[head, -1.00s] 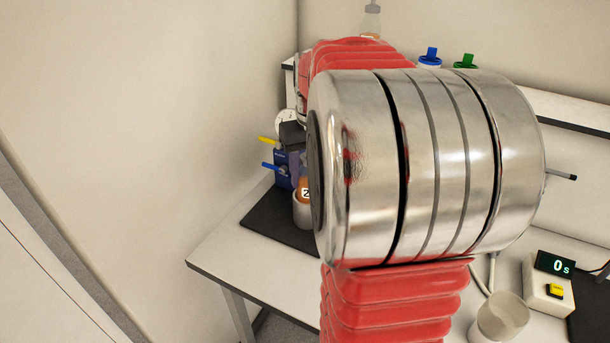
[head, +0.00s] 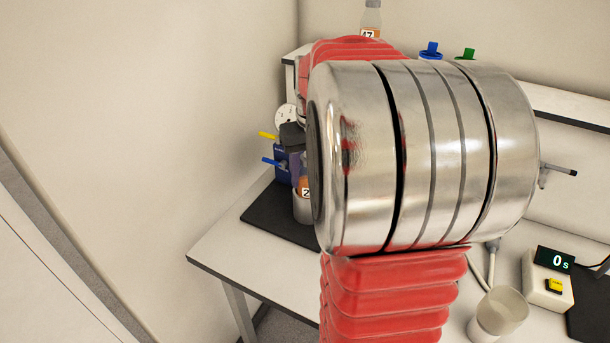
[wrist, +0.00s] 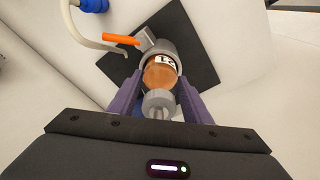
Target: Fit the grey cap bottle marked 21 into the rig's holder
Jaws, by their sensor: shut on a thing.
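The grey cap bottle marked 21 (wrist: 160,72) holds orange-brown juice, and its grey cap points toward the wrist camera. My gripper (wrist: 158,92) is shut on it, with a purple finger on each side near the cap. The bottle's lower part is inside the mouth of the rig's grey holder (wrist: 152,48); how deep it sits I cannot tell. In the head view the bottle's orange label (head: 304,185) shows just above the holder's pale cup (head: 302,210). My arm hides the right side there.
The blue rig part (head: 282,165) has yellow and blue levers on its left. An orange lever (wrist: 121,39) lies close beside the holder. A black mat (head: 270,220) lies under it. A timer (head: 548,280) and an empty cup (head: 498,315) stand at right. Bottle 47 (head: 371,20) stands behind.

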